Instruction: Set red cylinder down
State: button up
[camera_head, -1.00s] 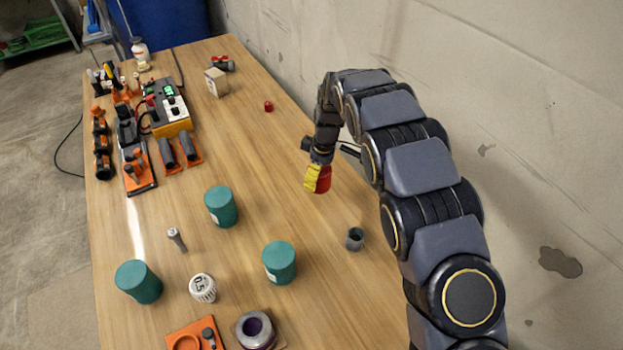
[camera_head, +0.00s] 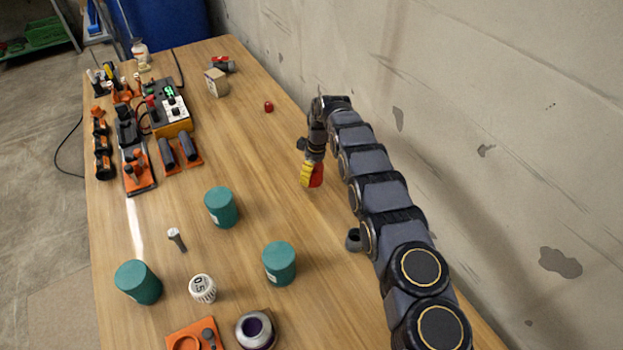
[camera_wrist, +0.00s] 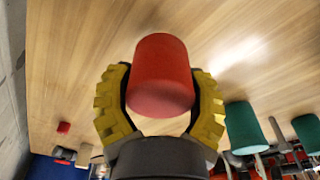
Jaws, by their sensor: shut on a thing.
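The red cylinder (camera_wrist: 163,72) is between the yellow ridged fingers of my gripper (camera_wrist: 160,95) in the wrist view, with a finger against each side. In the head view, my gripper (camera_head: 310,182) is at the right part of the wooden table, and the red cylinder (camera_head: 317,177) shows partly behind a yellow finger. The cylinder appears close to the table top (camera_head: 270,200). I cannot tell whether its base touches the wood.
Teal cylinders (camera_head: 221,207) (camera_head: 279,263) (camera_head: 138,282) stand left of and nearer than my gripper. A grey cup (camera_head: 353,240) sits beside my arm. A small red piece (camera_head: 268,106) and a cardboard box (camera_head: 217,83) are farther back. Bare wood surrounds my gripper.

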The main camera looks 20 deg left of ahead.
aim_at(312, 180)
jog(key=shift+w, duration=0.1)
jog(key=shift+w+a+f, duration=0.1)
jog(key=shift+f, duration=1.55)
jog(key=o, duration=1.2)
jog(key=shift+f, duration=0.2)
jog(key=r, duration=0.4)
jog(key=d+r, duration=0.1)
jog(key=r, duration=0.7)
jog(key=shift+s+d+r, duration=0.1)
jog(key=shift+s+d, duration=0.1)
jog(key=shift+d, duration=0.05)
